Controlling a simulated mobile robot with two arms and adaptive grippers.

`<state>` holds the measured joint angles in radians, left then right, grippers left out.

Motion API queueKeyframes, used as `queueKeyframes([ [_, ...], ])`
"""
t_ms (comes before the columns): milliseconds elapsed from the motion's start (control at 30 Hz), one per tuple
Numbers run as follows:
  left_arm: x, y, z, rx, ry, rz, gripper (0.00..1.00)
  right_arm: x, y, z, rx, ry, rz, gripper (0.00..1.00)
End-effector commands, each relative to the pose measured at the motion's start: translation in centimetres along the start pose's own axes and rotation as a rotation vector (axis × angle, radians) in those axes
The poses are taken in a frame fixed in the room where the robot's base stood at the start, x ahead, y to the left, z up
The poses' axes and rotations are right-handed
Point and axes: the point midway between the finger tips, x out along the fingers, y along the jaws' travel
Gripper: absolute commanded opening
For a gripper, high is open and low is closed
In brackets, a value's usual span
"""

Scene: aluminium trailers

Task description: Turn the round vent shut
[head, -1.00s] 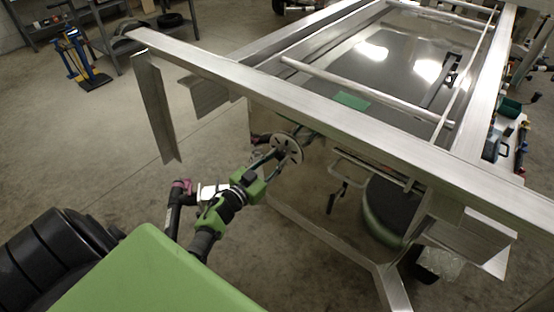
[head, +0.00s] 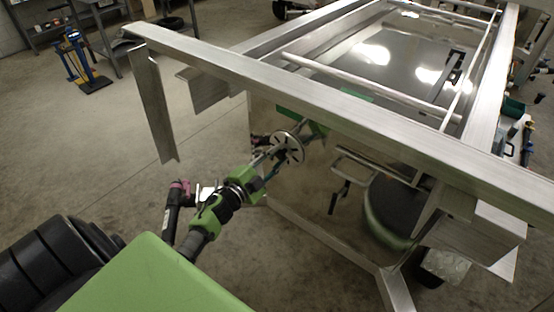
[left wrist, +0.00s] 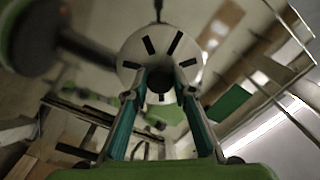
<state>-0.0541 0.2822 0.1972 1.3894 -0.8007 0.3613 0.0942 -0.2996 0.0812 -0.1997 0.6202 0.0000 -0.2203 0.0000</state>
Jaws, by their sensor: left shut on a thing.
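The round vent (head: 289,147) is a pale disc with dark radial slots, on the trailer front under the top rail in the head view. In the left wrist view the vent (left wrist: 160,56) fills the upper middle, slots fanned around its centre. My left gripper (head: 274,153) reaches it from the lower left. In the left wrist view the fingers of the left gripper (left wrist: 160,90) close on the vent's centre, covering its lower part. The exact grip on the knob is partly hidden. My right gripper does not show.
The aluminium trailer frame (head: 330,113) spans the view just above the vent. A latch handle (head: 338,197) and a dark round tyre (head: 392,212) are to the right. A blue and yellow stand (head: 82,65) is far left. The floor at left is clear.

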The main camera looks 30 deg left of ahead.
Motion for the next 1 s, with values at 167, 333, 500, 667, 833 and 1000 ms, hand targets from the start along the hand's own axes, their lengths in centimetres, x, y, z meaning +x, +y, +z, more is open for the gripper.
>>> queueKeyframes([
  [167,0.01,0.01,-0.04,0.073,0.002,0.000,0.03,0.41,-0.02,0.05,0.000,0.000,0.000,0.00],
  [333,0.01,-0.02,-0.06,0.107,0.001,0.000,0.03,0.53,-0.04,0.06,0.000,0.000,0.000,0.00],
  [500,0.01,-0.03,-0.07,0.119,0.001,0.000,0.03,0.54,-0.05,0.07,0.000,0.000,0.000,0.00],
  [667,0.01,-0.03,-0.08,0.120,0.002,0.000,0.03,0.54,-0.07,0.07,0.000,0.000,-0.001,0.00],
  [833,0.00,-0.02,-0.07,0.119,0.002,0.000,0.32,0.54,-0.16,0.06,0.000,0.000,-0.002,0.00],
  [1000,0.00,-0.02,-0.05,0.118,0.001,0.000,0.41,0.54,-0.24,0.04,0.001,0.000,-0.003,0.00],
])
